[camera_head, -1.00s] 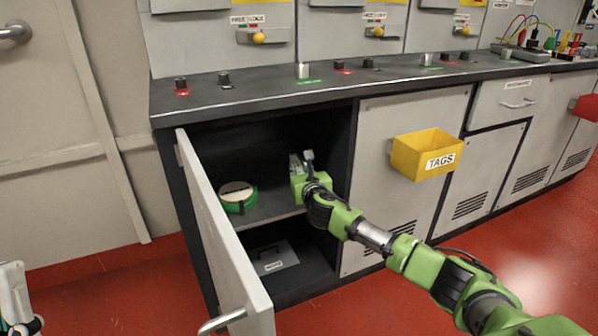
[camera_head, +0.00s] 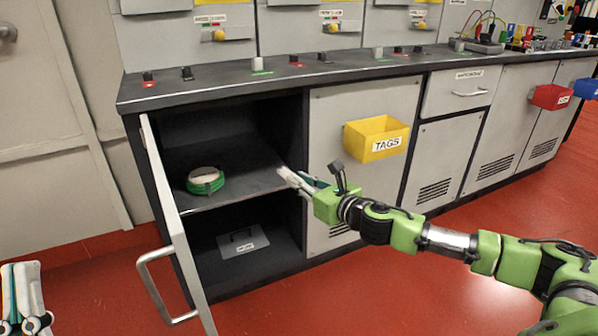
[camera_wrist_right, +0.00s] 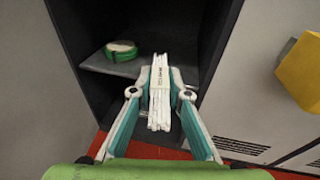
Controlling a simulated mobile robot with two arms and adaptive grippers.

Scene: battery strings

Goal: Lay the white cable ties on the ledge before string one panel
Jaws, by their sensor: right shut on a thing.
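My right gripper (camera_head: 298,182) is shut on a bundle of white cable ties (camera_wrist_right: 160,92). In the right wrist view the bundle stands lengthwise between the teal and white fingers. In the head view the gripper is at the right edge of the open cabinet, just in front of its opening and below the ledge. The ledge (camera_head: 215,83) is the dark worktop running along under the grey panels. The leftmost panel in view (camera_head: 180,30) has a yellow knob; I cannot read its number. My left gripper (camera_head: 24,292) is partly in view at the lower left.
The cabinet door (camera_head: 172,215) stands open toward me. A green tape roll (camera_head: 205,181) lies on the shelf, with a grey case (camera_head: 243,242) below. A yellow TAGS bin (camera_head: 376,138) sticks out to the right. Switches (camera_head: 187,73) stand along the ledge, with bare surface between them.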

